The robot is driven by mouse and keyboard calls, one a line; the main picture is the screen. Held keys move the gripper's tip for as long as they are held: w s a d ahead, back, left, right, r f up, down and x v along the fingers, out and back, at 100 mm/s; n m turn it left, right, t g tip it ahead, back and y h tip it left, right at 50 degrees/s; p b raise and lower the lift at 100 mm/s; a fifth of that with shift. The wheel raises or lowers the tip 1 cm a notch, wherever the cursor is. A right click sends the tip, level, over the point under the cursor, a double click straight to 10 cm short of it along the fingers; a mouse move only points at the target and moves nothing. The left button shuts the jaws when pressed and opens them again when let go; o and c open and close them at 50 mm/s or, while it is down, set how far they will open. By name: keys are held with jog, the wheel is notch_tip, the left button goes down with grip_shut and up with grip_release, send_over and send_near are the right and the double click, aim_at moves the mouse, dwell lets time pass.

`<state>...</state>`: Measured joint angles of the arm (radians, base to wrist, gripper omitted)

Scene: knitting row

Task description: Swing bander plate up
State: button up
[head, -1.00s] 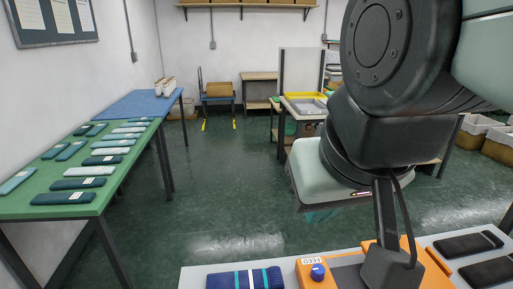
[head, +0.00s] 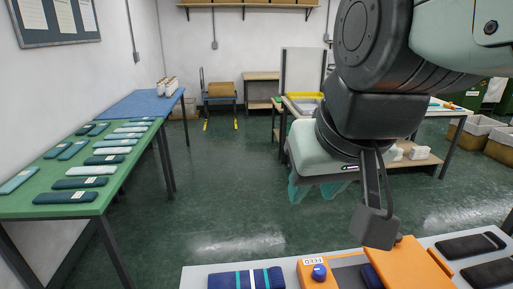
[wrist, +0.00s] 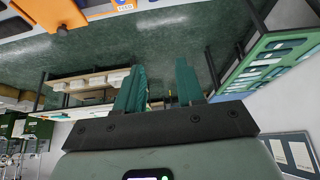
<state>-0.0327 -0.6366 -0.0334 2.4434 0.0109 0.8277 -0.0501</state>
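The orange bander plate (head: 404,262) is at the bottom of the head view, on the grey bench top, and looks tilted. My dark wrist bracket hides part of its upper edge. A dark blue piece (head: 372,276) shows at its left edge. The orange block with a FEED label and blue knob (head: 318,272) is to its left. In the wrist view the orange plate (wrist: 18,12) shows at the top left corner. My gripper (head: 310,192) is in the air beyond the bench. Its two teal fingers are apart with nothing between them, also in the wrist view (wrist: 160,72).
A navy striped knit piece (head: 246,279) lies on the bench left of the orange block. Dark folded pieces (head: 470,246) lie to the right. A green table (head: 110,190) with folded knits stands at the left. The floor between is clear.

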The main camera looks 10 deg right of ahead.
jog(key=o, duration=0.4)
jog(key=shift+g+h, duration=0.8)
jog(key=shift+g, duration=0.1)
jog(key=w+d, duration=0.2)
jog(key=w, duration=0.1)
jog(key=w+d, duration=0.2)
jog(key=w, duration=0.1)
jog(key=w+d+f, duration=0.1)
jog(key=w+d, duration=0.1)
jog(key=w, duration=0.2)
jog(key=shift+d+f, duration=0.1)
jog(key=shift+d, duration=0.15)
jog(key=w+d+f+g, duration=0.2)
jog(key=w+d+f, duration=0.45)
jog(key=d, duration=0.35)
jog(key=d+f, duration=0.6)
jog(key=w+d+f+g, duration=0.1)
jog(key=d+f, duration=0.4)
jog(key=d, duration=0.2)
jog(key=w+d+f+g+y, duration=0.1)
jog(key=d+f, duration=0.5)
jog(key=shift+w+d+f+m, duration=0.15)
jog(key=shift+w+f+m, duration=0.1)
jog(key=shift+f+m, duration=0.1)
jog(key=shift+d+f, duration=0.15)
jog(key=shift+f, duration=0.2)
notch_tip(320, 180, down, 10)
jog(key=shift+r, duration=0.15)
